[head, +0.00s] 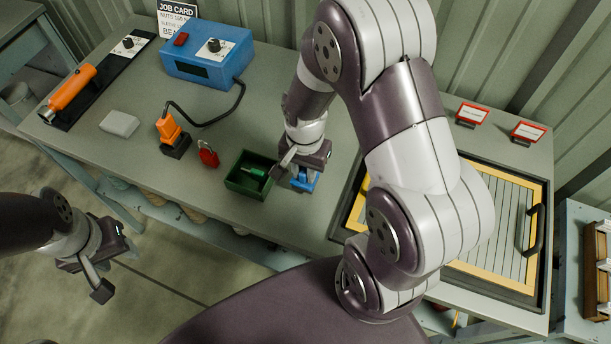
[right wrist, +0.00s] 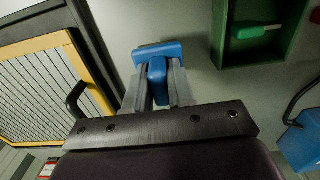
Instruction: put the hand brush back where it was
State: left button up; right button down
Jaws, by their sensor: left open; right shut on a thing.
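My right gripper (head: 303,168) is shut on a blue T-shaped tool (right wrist: 157,54), just right of the green bin. The tool also shows below the jaws in the head view (head: 303,183); I cannot tell whether it touches the bench. A small green thing with a pale edge (right wrist: 256,31), brush-like in shape, lies inside the open green bin (right wrist: 217,35); it also shows in the head view (head: 254,172). I cannot tell for sure which of the two is the hand brush. My left gripper (head: 112,262) is open and empty, off the bench's front left.
The bench (head: 215,155) also holds a blue box (head: 207,62) with a black cable, an orange device (head: 170,135), a red padlock (head: 208,154), a grey block (head: 119,123) and an orange-handled tool (head: 72,88). A yellow-framed slatted panel (head: 505,185) with a black handle lies right.

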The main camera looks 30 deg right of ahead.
aim_at(305, 181)
jog(key=f, duration=0.3)
jog(key=shift+s+a, duration=0.15)
jog(key=shift+s, duration=0.15)
jog(key=shift+w+f, duration=0.15)
jog(key=shift+f, duration=0.1)
jog(key=shift+f, duration=0.1)
jog(key=c, duration=1)
grip_release()
jog(key=shift+o, duration=0.2)
notch_tip(305, 181, up, 12)
jog(key=shift+f, duration=0.2)
jog(key=shift+s+a+r+n, duration=0.1)
jog(key=shift+s+r+n, duration=0.2)
jog(key=shift+n, duration=0.1)
jog(key=s+n, duration=0.1)
jog(key=n, duration=0.2)
jog(key=s+a+n+t, duration=0.1)
jog(key=n, duration=0.2)
jog(key=s+a+n, duration=0.1)
jog(key=s+n, duration=0.1)
jog(key=n, duration=0.1)
jog(key=shift+a+f, duration=0.15)
